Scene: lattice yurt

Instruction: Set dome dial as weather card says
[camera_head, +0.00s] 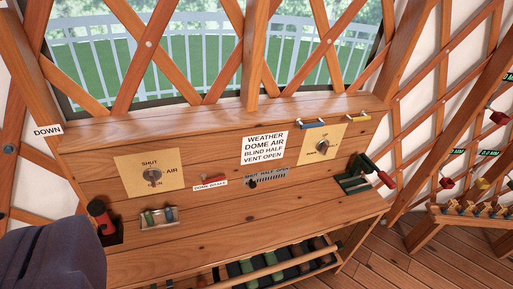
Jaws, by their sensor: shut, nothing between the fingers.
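The white weather card (265,147) stands on the wooden console and reads "WEATHER, DOME AIR, BLIND HALF, VENT OPEN". On the left, a pale plate carries a round metal dial (152,174). "SHUT" is above the dial, "AIR" to its right, and the word below looks like "OPEN". This appears to be the dome dial; its pointer is too small to read. A red piece (210,177) sits above a label that looks like "DOME BRAKE" (210,185). My gripper is not in view.
A second dial plate (322,145) is right of the card. A "SHUT HALF OPEN" slider (252,184) has its dark knob at the left end. A red-topped handle (102,217), a small rack (159,217) and a green red-handled device (365,175) flank the console. A dark blue shape fills the lower left.

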